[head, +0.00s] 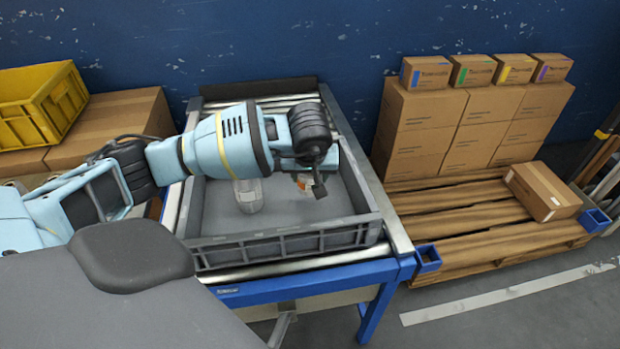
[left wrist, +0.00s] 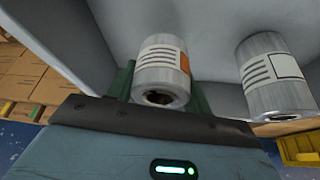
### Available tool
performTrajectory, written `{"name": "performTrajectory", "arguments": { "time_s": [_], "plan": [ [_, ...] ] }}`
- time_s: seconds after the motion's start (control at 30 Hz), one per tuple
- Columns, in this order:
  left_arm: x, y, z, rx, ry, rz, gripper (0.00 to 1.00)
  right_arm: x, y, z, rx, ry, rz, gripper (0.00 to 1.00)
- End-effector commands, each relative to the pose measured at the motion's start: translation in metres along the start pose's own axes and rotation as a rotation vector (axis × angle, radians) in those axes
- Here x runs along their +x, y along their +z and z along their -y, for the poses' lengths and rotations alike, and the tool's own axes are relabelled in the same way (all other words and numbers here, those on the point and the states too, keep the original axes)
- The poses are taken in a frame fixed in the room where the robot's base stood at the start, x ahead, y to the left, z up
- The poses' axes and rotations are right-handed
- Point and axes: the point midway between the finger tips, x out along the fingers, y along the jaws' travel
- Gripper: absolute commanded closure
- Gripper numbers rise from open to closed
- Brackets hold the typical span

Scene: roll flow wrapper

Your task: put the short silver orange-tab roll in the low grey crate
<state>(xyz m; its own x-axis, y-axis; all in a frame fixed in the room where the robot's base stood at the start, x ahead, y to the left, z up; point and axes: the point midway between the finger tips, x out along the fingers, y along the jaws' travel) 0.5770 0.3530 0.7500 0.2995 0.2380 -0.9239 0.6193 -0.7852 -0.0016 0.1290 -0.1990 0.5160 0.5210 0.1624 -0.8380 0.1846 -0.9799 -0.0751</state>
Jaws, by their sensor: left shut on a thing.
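The low grey crate (head: 285,241) stands on the roller table in the head view. My left gripper (head: 313,186) points down inside the crate's outline, toward its right side. It is shut on a short silver roll with an orange tab (left wrist: 160,75), which shows between the fingers in the left wrist view. In the head view only a small part of this roll shows below the gripper. I cannot tell whether it touches the crate floor. My right gripper is not in view.
Another silver roll (head: 248,196) stands in the crate to the left of my gripper; it also shows in the left wrist view (left wrist: 275,78). A yellow crate (head: 40,105) sits on cartons at left. A pallet (head: 450,215) with stacked cartons (head: 465,125) stands at right.

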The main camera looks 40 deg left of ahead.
Motion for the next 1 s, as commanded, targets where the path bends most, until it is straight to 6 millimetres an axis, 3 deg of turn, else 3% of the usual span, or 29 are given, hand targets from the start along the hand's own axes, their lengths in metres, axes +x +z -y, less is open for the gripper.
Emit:
{"name": "performTrajectory", "arguments": {
  "time_s": [0.1, 0.93, 0.97, 1.0],
  "plan": [
    [0.013, 0.006, 0.000, 0.001, 0.000, 0.001, 0.76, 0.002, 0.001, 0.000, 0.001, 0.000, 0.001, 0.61],
    [0.025, 0.010, 0.000, 0.000, 0.002, -0.001, 0.76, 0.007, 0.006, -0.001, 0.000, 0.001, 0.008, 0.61],
    [0.025, 0.010, 0.000, 0.000, 0.001, -0.001, 0.48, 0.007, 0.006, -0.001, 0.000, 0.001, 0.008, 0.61],
    [0.025, 0.010, 0.000, 0.000, 0.001, -0.001, 0.42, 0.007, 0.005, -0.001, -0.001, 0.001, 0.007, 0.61]
  ]
}}
